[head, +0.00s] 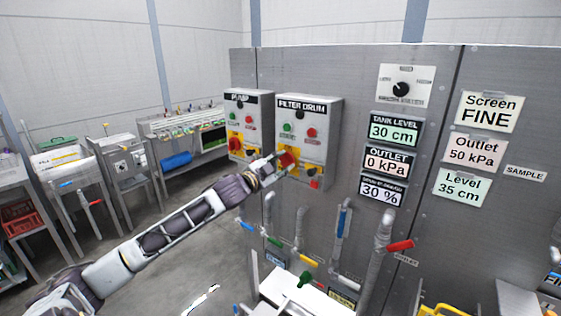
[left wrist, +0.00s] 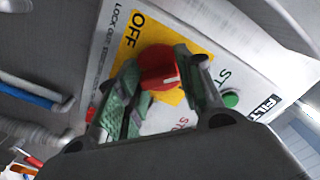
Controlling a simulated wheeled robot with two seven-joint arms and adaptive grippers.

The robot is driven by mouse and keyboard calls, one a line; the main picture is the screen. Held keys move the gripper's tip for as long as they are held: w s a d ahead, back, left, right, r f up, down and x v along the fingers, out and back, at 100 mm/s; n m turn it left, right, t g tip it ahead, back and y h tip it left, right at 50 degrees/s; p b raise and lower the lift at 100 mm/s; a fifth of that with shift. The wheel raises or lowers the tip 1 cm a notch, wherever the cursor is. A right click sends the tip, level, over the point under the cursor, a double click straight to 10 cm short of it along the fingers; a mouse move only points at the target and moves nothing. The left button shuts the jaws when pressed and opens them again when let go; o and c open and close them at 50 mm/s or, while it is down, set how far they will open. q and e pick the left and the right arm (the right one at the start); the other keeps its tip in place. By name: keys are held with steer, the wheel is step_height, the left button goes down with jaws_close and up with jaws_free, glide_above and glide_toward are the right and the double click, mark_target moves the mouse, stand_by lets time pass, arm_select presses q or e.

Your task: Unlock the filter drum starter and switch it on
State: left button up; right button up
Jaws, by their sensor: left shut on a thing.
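The filter drum starter (head: 327,112) is a grey box on the steel panel with a green button (head: 286,127) and a red button (head: 311,132). My left gripper (head: 281,162) is at its lower left, shut on the red rotary knob (head: 289,158). In the left wrist view the fingers (left wrist: 160,88) close around the sides of the red knob (left wrist: 157,66). The knob sits on a yellow plate (left wrist: 133,36) marked OFF; its exact angle is hard to read. A small red item (head: 314,184), perhaps a lock, shows below the box. My right gripper is not in view.
The pump starter (head: 239,108) stands close to the left. Gauges and signs, such as the tank level display (head: 394,130), fill the panel to the right. Pipes with a red-handled valve (head: 400,245) stand below. Open floor lies at the left.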

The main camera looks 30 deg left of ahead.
arm_select(q)
steer(key=m+p, duration=0.1)
steer(key=m, duration=0.2)
steer(key=shift+r, duration=0.1)
steer(key=m, duration=0.2)
steer(key=shift+m+p, duration=0.3)
steer(key=shift+p, duration=0.1)
steer(key=m, duration=0.2)
steer(key=shift+m+p, duration=0.3)
steer(key=shift+p, duration=0.05)
steer(key=shift+m, duration=0.4)
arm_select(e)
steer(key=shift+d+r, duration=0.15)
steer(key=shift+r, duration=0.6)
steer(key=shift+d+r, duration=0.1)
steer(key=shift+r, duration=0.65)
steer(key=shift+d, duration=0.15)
arm_select(q)
steer(key=o, duration=1)
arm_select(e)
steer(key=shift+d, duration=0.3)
arm_select(q)
steer(key=shift+s, duration=0.25)
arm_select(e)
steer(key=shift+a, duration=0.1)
